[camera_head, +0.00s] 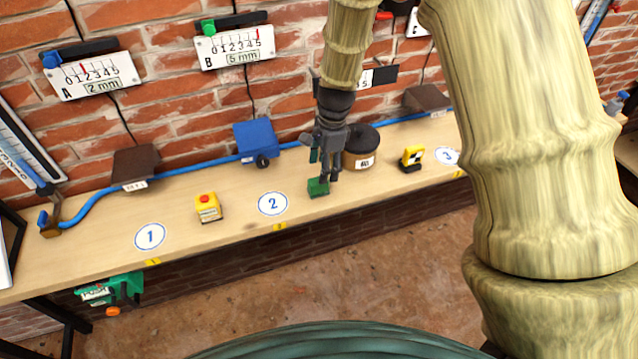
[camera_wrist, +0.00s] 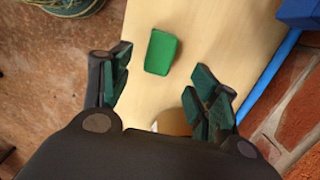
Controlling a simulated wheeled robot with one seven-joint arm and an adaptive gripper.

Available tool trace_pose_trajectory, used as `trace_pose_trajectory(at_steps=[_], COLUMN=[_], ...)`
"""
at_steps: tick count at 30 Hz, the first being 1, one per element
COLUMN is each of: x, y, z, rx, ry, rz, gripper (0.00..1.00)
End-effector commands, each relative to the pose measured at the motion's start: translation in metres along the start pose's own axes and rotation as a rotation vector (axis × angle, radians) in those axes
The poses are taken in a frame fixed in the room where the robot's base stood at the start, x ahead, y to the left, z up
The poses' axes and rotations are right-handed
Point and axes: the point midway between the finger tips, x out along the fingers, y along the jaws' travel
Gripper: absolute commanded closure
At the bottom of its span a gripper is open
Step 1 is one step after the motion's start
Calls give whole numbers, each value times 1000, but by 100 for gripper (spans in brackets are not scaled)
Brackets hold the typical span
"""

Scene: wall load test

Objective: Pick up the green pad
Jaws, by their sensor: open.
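The green pad (camera_head: 318,188) is a small block lying on the wooden shelf to the right of the number 2 disc. In the wrist view the green pad (camera_wrist: 161,52) lies flat on the shelf, ahead of the fingertips and between their lines. My gripper (camera_head: 323,168) is just above the pad in the head view, pointing down. Its two dark green padded fingers stand apart in the wrist view (camera_wrist: 166,80), with nothing between them. I cannot tell the exact height above the pad.
A yellow-and-black block (camera_head: 412,158) is further right. A blue box (camera_head: 257,142) and blue hose (camera_head: 205,165) run by the brick wall. A yellow box with red button (camera_head: 208,207) stands left. The shelf's front edge is near the pad.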

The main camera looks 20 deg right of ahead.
Motion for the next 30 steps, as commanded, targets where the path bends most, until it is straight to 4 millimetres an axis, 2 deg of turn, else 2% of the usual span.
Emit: trace_pose_trajectory(at_steps=[4,11,24,30], x=[11,18,58,65], y=[1,1,4,4], z=[0,1,6,6], rx=[-1,0,4,3], ry=[-1,0,0,0], rz=[2,1,1,0], gripper=[39,39,39,39])
